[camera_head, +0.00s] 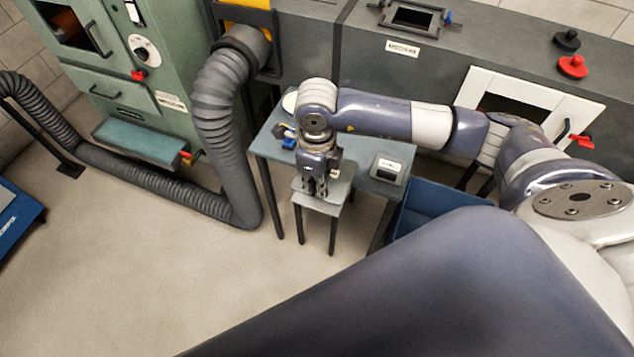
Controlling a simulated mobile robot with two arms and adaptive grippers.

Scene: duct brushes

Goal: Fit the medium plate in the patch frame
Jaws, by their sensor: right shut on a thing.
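My right gripper (317,190) points down over the front of a small table. It is shut on a grey plate (345,171), which is partly hidden behind the fingers; I cannot read any size mark on it. A dark rectangular opening with a frame (415,18) sits on top of the grey duct at the back, with small blue and red parts at its sides; it looks like the patch frame. The held plate is well in front of this frame and apart from it. My left gripper is not in view.
A ribbed hose (222,100) is at left. A white-framed opening (520,96) and a red knob (573,66) are on the duct.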

